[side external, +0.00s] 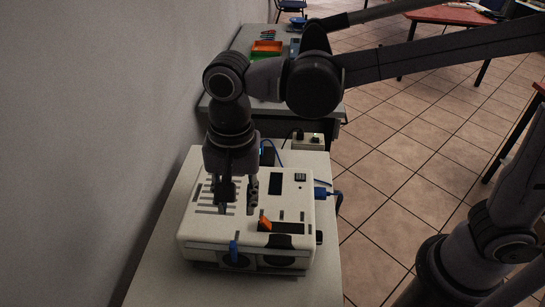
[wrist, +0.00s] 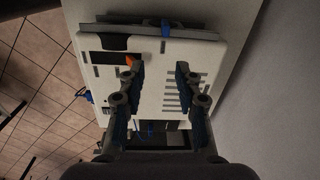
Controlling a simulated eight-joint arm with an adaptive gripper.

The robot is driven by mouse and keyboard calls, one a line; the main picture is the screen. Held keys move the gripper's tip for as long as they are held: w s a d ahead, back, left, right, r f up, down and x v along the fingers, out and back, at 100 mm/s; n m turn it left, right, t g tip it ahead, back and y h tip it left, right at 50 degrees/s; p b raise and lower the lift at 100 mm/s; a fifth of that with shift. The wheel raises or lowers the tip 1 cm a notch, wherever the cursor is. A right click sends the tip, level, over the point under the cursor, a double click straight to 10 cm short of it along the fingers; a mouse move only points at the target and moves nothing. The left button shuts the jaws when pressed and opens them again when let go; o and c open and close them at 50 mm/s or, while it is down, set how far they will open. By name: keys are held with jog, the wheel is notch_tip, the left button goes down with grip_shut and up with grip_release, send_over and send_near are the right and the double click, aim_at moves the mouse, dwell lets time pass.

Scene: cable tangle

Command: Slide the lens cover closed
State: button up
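A white box-shaped device (side external: 205,225) lies on the bench, and its top fills much of the wrist view (wrist: 150,62). Its front face has dark areas, with an upright blue tab (side external: 233,251) near the left one. The tab also shows at the far edge in the wrist view (wrist: 165,29). I cannot tell the lens cover's exact outline or position. An orange piece (side external: 264,224) sits by a dark slot on top. My gripper (side external: 238,205) points down over the slotted top, behind the tab. Its fingers are apart and empty in the wrist view (wrist: 155,73).
A pale bench (side external: 162,278) carries the device, with a wall on its left. A blue cable (side external: 335,196) leaves the device's right side. A small pale box (side external: 307,141) stands behind it. An orange tray (side external: 267,48) lies on the far table.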

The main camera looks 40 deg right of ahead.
aim_at(233, 244)
jog(key=a, duration=0.1)
jog(key=a+f, duration=0.1)
jog(key=shift+s+a+m, duration=0.3)
jog(key=shift+s+m, duration=0.05)
jog(key=shift+m, duration=0.05)
notch_tip(233, 244, down, 10)
jog(key=shift+f, duration=0.2)
grip_shut()
